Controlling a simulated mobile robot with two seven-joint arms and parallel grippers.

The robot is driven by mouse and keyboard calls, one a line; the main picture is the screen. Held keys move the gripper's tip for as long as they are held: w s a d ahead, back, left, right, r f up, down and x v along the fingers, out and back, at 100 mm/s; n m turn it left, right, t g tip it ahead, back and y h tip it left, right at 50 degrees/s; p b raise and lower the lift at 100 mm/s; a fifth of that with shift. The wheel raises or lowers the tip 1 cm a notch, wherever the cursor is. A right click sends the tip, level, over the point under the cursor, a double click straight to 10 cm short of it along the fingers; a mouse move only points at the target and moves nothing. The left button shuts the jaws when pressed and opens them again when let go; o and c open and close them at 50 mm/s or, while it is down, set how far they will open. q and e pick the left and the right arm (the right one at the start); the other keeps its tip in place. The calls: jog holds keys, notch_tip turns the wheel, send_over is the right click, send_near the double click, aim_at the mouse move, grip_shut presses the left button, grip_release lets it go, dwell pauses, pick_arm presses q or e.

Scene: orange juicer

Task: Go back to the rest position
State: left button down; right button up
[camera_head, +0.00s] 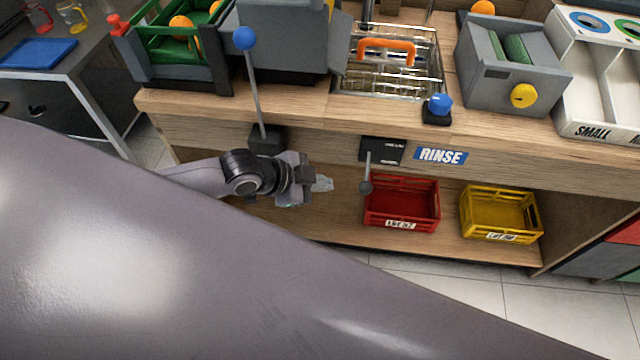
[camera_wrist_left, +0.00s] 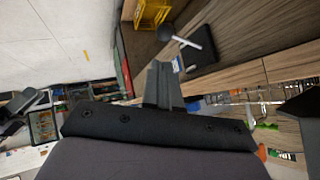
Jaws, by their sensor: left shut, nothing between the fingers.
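My left gripper (camera_head: 322,184) is in front of the wooden workbench (camera_head: 330,112), below the worktop edge and above the lower shelf. Its fingers are shut with nothing between them. In the left wrist view the closed fingers (camera_wrist_left: 163,85) point away from the camera, with the bench front beyond. A lever with a blue ball (camera_head: 245,38) rises from a dark base just above the gripper. A grey-ball lever (camera_head: 366,187) hangs from a dark plate to the right of the fingertips, apart from them. My right gripper is not seen.
A red crate (camera_head: 402,203) and a yellow crate (camera_head: 500,213) stand on the lower shelf. Above are a sink with an orange-handled basket (camera_head: 386,50), a grey box with a yellow knob (camera_head: 523,95) and a green crate (camera_head: 180,45). My large grey arm link covers the lower left.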

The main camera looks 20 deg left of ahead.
pick_arm(q)
jog(key=shift+d, duration=0.1)
dwell(0.5)
jog(key=s+d+f+n+t, duration=0.2)
jog(key=s+d+n, duration=0.2)
jog(key=s+d, duration=0.1)
jog(key=s+a+f+n+y, duration=0.4)
jog(key=s+a+n, duration=0.3)
jog(key=s, duration=0.3)
jog(key=shift+a+f+t, duration=0.15)
jog(key=shift+a+t, duration=0.1)
jog(key=shift+t, duration=0.15)
